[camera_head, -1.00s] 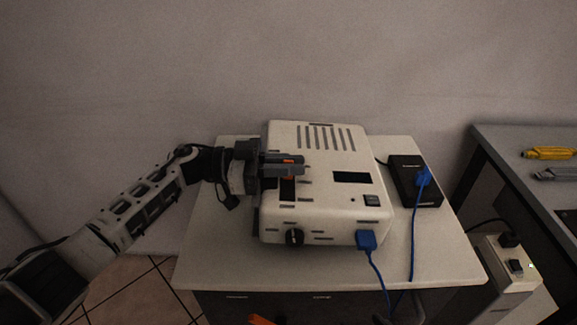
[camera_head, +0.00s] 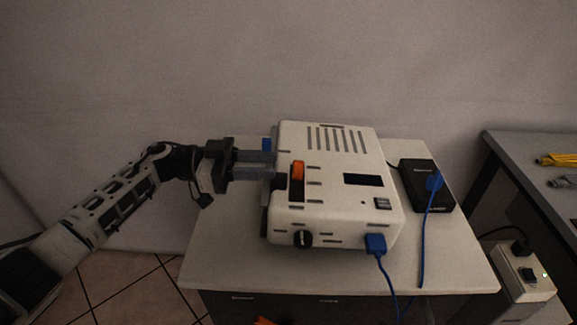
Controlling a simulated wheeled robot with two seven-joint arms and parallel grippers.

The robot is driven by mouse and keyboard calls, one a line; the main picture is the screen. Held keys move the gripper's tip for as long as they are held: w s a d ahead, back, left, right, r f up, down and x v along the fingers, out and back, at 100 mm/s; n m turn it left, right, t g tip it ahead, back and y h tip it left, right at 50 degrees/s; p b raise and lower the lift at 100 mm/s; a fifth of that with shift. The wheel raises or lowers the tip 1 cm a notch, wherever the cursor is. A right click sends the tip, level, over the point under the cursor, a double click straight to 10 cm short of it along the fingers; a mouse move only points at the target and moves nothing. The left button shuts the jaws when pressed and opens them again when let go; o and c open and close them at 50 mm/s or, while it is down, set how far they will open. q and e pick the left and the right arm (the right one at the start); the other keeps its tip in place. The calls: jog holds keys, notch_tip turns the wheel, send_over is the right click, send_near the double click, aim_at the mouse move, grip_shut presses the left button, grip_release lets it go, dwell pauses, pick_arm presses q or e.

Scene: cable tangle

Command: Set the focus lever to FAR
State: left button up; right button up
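The focus lever (camera_head: 297,170) is an orange block at the back end of a dark slot (camera_head: 297,190) on the top of the white projector-like device (camera_head: 340,215). I cannot read any NEAR or FAR marks by the slot. My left gripper (camera_head: 272,164) is at the left edge of the device, left of the lever and apart from it. Its two grey fingers point right with a gap between them, and nothing shows between them. My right gripper is not in view.
The device stands on a pale table (camera_head: 225,270). It has a black knob (camera_head: 302,239) and a blue plug (camera_head: 376,243). A black box (camera_head: 428,190) with a blue plug stands to the right. Blue cables hang over the front edge. A power strip (camera_head: 527,275) sits beyond.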

pick_arm(q)
jog(key=a+b, duration=0.1)
jog(key=a, duration=0.8)
